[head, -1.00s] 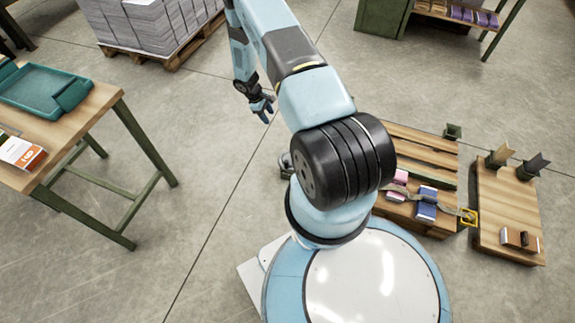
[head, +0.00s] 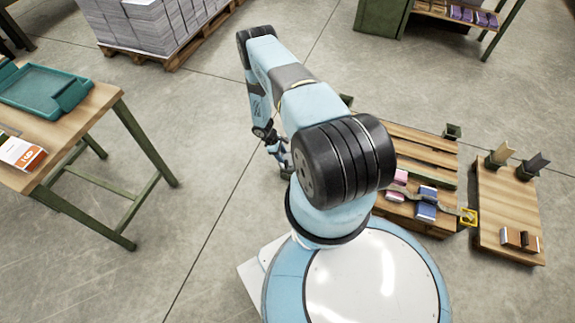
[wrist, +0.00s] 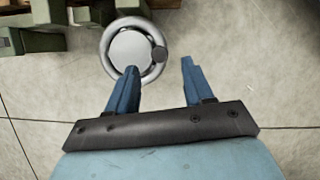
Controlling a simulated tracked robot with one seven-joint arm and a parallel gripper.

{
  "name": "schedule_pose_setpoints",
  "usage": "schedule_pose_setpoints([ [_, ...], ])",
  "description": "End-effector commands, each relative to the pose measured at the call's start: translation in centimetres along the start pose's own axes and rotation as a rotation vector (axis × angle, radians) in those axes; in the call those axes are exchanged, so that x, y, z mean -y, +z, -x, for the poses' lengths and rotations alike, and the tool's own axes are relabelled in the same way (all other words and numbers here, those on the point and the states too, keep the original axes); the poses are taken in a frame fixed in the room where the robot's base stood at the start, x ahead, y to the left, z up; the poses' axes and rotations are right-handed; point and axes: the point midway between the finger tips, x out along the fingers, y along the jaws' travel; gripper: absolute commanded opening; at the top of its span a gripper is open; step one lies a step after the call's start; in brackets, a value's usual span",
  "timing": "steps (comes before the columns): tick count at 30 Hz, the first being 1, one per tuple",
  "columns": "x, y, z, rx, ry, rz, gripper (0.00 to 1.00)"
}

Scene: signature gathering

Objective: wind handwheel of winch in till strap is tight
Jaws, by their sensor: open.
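The winch handwheel (wrist: 104,57) shows in the wrist view as a silver ring around a pale disc, with a dark knob (wrist: 159,54) on its right side. My gripper (wrist: 158,68) is open, with its two blue fingers apart. The left fingertip overlaps the wheel's lower rim in the picture; I cannot tell whether they touch. The right finger is clear of the wheel, over floor. In the head view my gripper (head: 279,155) hangs left of the wooden bench, and my arm hides most of the wheel.
The wooden bench (head: 420,148) stands right of my arm, with a small wooden stand (head: 508,215) beyond it. Green blocks (wrist: 30,38) lie left of the wheel in the wrist view. A table (head: 85,115) with a teal tray (head: 40,88) is at left. Floor between is clear.

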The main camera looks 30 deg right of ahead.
Motion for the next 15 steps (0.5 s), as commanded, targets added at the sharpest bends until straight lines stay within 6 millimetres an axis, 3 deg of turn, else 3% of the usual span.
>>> schedule_pose_setpoints([
  [9,0.1,0.0,-5.2,0.000,-0.002,-0.002,0.52],
  [15,0.0,0.0,-7.5,0.000,0.000,-0.001,0.52],
])
